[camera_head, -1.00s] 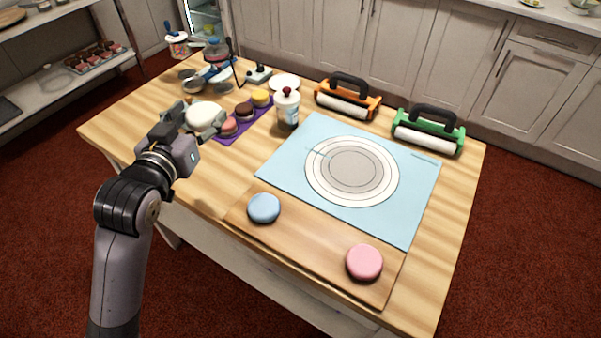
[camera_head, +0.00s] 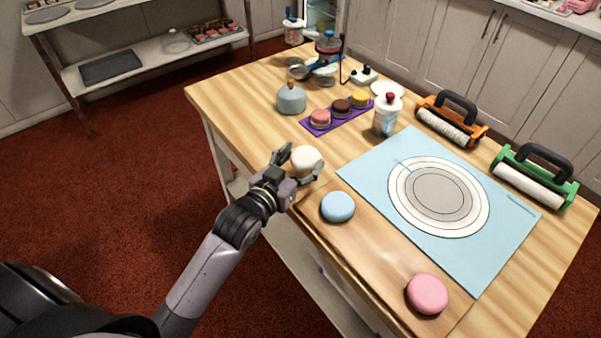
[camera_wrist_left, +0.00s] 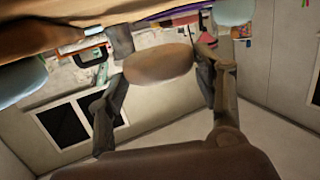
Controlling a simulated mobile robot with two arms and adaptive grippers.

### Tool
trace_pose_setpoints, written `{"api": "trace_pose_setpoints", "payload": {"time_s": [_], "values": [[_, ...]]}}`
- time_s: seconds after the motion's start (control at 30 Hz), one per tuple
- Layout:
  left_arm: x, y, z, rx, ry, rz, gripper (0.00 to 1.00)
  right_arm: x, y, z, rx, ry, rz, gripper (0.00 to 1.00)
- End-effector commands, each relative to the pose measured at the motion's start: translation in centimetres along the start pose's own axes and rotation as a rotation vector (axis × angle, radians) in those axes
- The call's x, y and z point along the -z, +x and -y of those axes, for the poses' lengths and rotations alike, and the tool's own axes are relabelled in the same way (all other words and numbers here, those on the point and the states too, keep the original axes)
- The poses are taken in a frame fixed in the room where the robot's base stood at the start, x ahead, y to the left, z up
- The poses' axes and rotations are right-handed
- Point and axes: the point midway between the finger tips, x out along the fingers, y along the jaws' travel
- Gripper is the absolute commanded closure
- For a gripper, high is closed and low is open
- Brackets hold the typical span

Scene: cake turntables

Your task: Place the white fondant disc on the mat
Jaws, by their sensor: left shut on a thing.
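The white fondant disc (camera_head: 306,158) is between the fingers of my left gripper (camera_head: 300,163), which is shut on it near the table's left front edge. In the left wrist view the disc (camera_wrist_left: 158,64) sits between the two fingers (camera_wrist_left: 165,68), looking brownish in shadow. The light blue mat (camera_head: 510,222) with printed pale rings lies flat on the table to the right of the gripper. No disc lies on the mat. My right gripper is not in view.
A wooden board (camera_head: 375,250) in front of the mat bears a blue disc (camera_head: 338,207) and a pink disc (camera_head: 427,293). A white bottle (camera_head: 387,115), macarons on a purple mat (camera_head: 317,127) and a grey-blue domed pot (camera_head: 291,99) stand behind. Orange (camera_head: 450,118) and green (camera_head: 534,178) roller tools line the back.

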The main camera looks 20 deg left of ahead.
Motion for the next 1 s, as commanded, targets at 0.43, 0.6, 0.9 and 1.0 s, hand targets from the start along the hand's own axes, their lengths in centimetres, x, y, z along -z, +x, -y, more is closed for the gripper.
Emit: {"api": "trace_pose_setpoints", "payload": {"time_s": [0.43, 0.6, 0.9, 1.0], "values": [[-3.7, 0.5, 0.0, -0.001, 0.0, 0.0, 0.71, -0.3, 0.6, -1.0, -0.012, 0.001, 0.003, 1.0], [-3.9, 0.6, 0.0, 0.0, -0.001, 0.001, 0.71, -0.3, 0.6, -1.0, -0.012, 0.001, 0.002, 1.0], [-4.0, 0.6, 0.0, 0.0, -0.001, 0.003, 0.23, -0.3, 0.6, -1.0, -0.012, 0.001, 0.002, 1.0], [-4.0, 0.6, 0.0, 0.0, -0.001, 0.002, 0.19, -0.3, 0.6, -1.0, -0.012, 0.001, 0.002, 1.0]]}}
